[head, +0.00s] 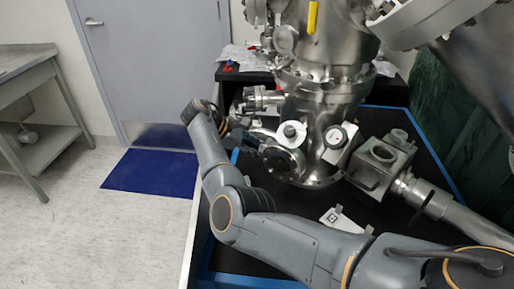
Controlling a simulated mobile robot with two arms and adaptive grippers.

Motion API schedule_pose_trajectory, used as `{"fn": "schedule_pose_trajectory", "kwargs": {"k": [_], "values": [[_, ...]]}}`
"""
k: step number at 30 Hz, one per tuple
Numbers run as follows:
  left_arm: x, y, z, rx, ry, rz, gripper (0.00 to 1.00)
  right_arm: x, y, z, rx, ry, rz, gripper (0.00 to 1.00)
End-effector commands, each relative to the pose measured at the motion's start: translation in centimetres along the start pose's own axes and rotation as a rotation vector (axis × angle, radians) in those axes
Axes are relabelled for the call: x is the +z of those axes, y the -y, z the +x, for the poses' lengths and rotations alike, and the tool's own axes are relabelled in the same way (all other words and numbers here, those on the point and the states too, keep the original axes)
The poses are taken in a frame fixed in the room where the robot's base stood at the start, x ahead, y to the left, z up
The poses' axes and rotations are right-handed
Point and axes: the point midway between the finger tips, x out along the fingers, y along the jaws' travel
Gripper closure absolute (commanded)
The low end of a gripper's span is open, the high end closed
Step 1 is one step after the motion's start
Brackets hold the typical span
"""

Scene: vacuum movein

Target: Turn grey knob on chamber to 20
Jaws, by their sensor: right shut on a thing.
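The steel vacuum chamber (318,115) stands on a black bench top in the head view. A grey knob (290,131) sticks out on its left front side, above a round flange. My right arm comes in from the lower right, bends at the left, and reaches back to the chamber. My right gripper (268,138) is at the knob's left side and is shut on it; the fingertips are small and partly hidden. A white-faced round dial (335,137) sits right of the knob; its numbers are too small to read. My left gripper is out of view.
A steel box-like fitting with a tube (382,165) lies right of the chamber. A white tag (336,217) lies on the black top (285,203) in front. A grey table (28,62) is at far left, a blue mat (150,172) by the door (140,60). The left floor is clear.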

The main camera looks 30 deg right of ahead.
Motion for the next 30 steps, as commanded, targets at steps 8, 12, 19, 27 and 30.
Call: {"fn": "schedule_pose_trajectory", "kwargs": {"k": [8, 12, 19, 27, 30], "values": [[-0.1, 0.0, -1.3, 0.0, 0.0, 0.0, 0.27, 0.2, 0.0, -0.2, 0.016, 0.001, 0.034, 1.0], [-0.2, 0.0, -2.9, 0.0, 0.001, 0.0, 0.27, 0.4, 0.0, -0.3, 0.043, 0.002, 0.094, 1.0], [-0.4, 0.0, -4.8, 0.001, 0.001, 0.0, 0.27, 0.2, 0.1, -0.1, 0.112, 0.002, 0.248, 1.0], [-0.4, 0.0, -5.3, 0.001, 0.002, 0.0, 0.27, 0.0, 0.2, 0.0, 0.19, 0.001, 0.424, 1.0], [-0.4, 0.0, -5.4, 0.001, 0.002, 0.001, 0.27, -0.1, 0.3, 0.1, 0.212, 0.001, 0.473, 1.0]]}}
